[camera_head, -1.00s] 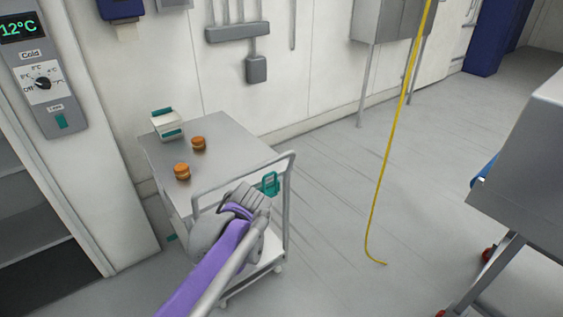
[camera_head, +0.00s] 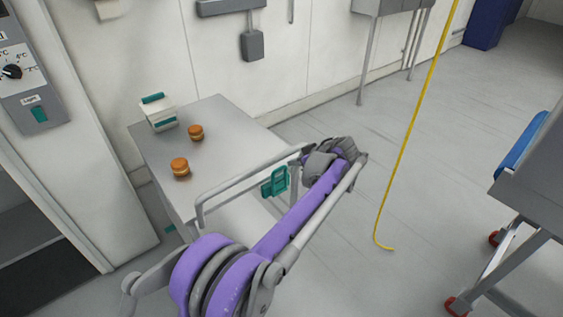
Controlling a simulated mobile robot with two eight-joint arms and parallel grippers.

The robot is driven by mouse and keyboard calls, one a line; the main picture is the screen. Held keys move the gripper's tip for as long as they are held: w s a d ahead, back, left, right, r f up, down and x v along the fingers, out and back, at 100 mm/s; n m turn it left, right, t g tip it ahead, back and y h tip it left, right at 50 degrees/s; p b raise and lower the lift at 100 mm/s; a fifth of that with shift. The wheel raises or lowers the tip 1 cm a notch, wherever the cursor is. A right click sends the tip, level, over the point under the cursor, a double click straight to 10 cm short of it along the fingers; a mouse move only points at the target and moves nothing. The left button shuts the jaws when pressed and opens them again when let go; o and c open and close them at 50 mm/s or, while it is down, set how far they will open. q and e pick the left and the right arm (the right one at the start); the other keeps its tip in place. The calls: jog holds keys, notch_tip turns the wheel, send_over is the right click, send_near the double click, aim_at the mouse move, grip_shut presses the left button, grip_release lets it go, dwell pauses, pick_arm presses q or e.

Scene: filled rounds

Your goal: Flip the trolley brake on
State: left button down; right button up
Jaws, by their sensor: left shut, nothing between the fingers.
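The trolley (camera_head: 235,119) is grey, with a flat top and a raised push handle (camera_head: 240,181) on the near side. A teal brake lever piece (camera_head: 275,182) shows on its near right side, just below the handle. My left arm comes in from the bottom, and my left gripper (camera_head: 352,153) is at the trolley's right handle corner, above and right of the teal piece. It is shut and holds nothing. The fingertips are small in view, and whether they touch the handle is unclear. The right gripper is not in view.
Two orange-lidded jars (camera_head: 195,132) and a white box with teal trim (camera_head: 158,112) stand on the trolley top. A yellow hose (camera_head: 410,135) hangs to the floor on the right. A grey cart with red wheels (camera_head: 535,195) stands far right. Floor between is clear.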

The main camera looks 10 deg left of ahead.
pick_arm(q)
jog(key=x, duration=1)
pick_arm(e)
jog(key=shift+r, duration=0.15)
pick_arm(q)
jog(key=shift+s, duration=0.1)
